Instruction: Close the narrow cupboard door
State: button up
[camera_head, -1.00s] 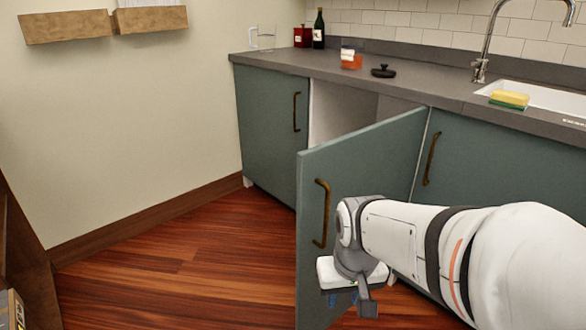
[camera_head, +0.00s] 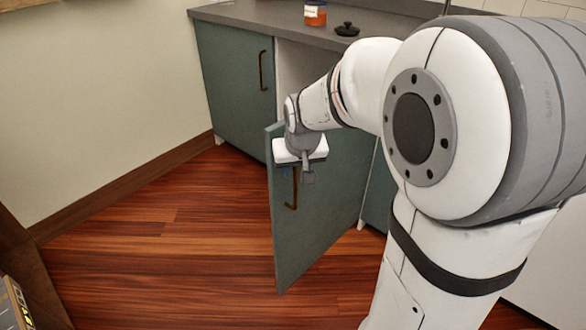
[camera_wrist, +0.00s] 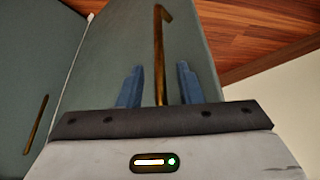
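The narrow cupboard door (camera_head: 318,225) is grey-green and stands swung out from the cabinet, with the opening behind it partly visible. Its brass bar handle (camera_head: 292,192) is partly hidden by my gripper (camera_head: 298,170), which is at the upper part of the door's face. In the wrist view the handle (camera_wrist: 160,45) runs between the two blue fingers of my gripper (camera_wrist: 160,82). The fingers are spread, with a gap on both sides of the bar. Whether they touch the door face is unclear.
A shut cupboard door (camera_head: 238,85) stands left of the opening. The grey countertop (camera_head: 265,17) above holds an orange-labelled jar (camera_head: 315,14) and a black lid (camera_head: 347,29). The wooden floor (camera_head: 170,240) left of the open door is clear. My arm hides much of the right.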

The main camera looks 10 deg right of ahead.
jog(key=shift+w+f, duration=0.3)
jog(key=shift+f, duration=0.35)
grip_shut()
jog(key=shift+d, duration=0.1)
